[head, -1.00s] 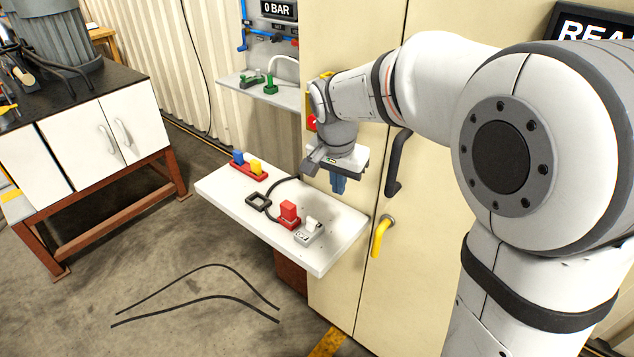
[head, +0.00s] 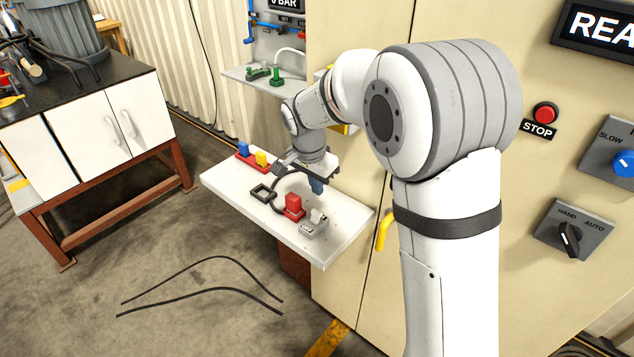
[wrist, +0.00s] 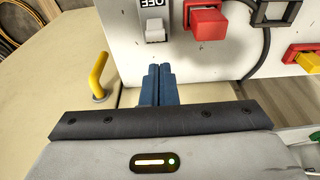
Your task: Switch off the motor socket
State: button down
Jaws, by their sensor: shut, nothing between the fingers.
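A small grey switch box (head: 313,229) with a white rocker (head: 317,215) sits near the front right end of the white shelf (head: 340,233). Which way the rocker is tipped is hard to tell. A red plug (head: 294,206) with a dark cable stands next to the box; it also shows in the wrist view (wrist: 207,22). My gripper (head: 317,188) is over the shelf, behind the switch, with its blue fingers shut and empty. In the wrist view the fingertips (wrist: 161,68) are apart from the rocker.
A black square frame (head: 262,194) and a red strip with blue and yellow blocks (head: 252,157) lie farther left on the shelf. A yellow handle (head: 383,231) projects from the cabinet at right. A small upper shelf (head: 262,84) holds green parts. A STOP button (head: 545,113) is far right.

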aim_at(315, 217)
jog(key=f, duration=0.4)
jog(key=w+f+p, duration=0.1)
jog(key=f, duration=0.1)
jog(key=shift+d+f, duration=0.4)
jog(key=shift+f+b, duration=0.1)
jog(key=shift+b, duration=0.45)
jog(key=shift+s+a+b, duration=0.1)
jog(key=shift+b, duration=0.3)
